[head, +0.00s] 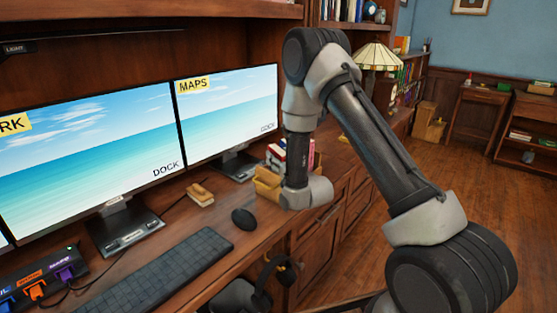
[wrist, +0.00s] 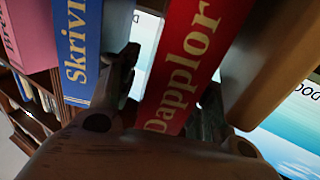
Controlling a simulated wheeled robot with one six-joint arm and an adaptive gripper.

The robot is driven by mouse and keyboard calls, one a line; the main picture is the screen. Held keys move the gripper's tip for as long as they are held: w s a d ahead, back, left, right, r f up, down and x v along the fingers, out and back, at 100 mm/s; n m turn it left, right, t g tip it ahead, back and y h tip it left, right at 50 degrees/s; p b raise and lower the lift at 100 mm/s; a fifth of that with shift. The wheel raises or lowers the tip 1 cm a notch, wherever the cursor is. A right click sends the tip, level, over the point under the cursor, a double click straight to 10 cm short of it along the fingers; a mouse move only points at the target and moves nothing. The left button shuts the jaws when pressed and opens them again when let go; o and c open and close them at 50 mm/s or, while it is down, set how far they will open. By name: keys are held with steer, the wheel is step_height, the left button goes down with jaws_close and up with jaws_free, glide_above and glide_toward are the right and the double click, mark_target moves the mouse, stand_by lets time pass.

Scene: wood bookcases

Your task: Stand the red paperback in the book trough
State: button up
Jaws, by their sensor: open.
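The red paperback (wrist: 185,65), lettered "Dapplor", stands upright beside a blue book (wrist: 78,45) in the wrist view, with a gap between them. My gripper (wrist: 168,80) is open, with one dark finger in that gap and the other on the red book's right side. I cannot tell whether either finger touches it. A wooden panel (wrist: 275,60), seemingly the trough's end, rises at right. In the head view the wooden book trough (head: 266,183) stands on the desk, partly behind my arm, which hides my fingers. Reddish spines show there, but I cannot tell which is the paperback.
A pink book (wrist: 30,35) stands left of the blue one. On the desk are a mouse (head: 244,219), a keyboard (head: 160,275), a small tan block-like item (head: 200,195) and monitors (head: 228,115). A lamp (head: 379,57) stands farther back. Open floor lies right.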

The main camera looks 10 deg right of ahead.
steer(key=v, duration=1.2)
steer(key=s+d+r+m+g+h, duration=0.1)
steer(key=d+r+g+h, duration=0.15)
steer(key=r, duration=0.35)
steer(key=s+d+r+g+h, duration=0.1)
steer(key=s+d+r+g, duration=0.1)
steer(key=d+r+g, duration=0.3)
steer(key=s+d+r+g, duration=0.1)
steer(key=s+r+g, duration=0.1)
steer(key=s, duration=0.7)
steer(key=s+d+r+m+g, duration=0.1)
steer(key=s+r, duration=0.3)
steer(key=s, duration=0.6)
steer(key=s+d+r+g, duration=0.2)
steer(key=s+r, duration=0.1)
steer(key=s, duration=0.7)
steer(key=shift+s+d+r+m+g+h, duration=0.25)
steer(key=shift+m+g+h, duration=0.1)
steer(key=shift+m+h, duration=0.1)
steer(key=shift+w+a, duration=0.1)
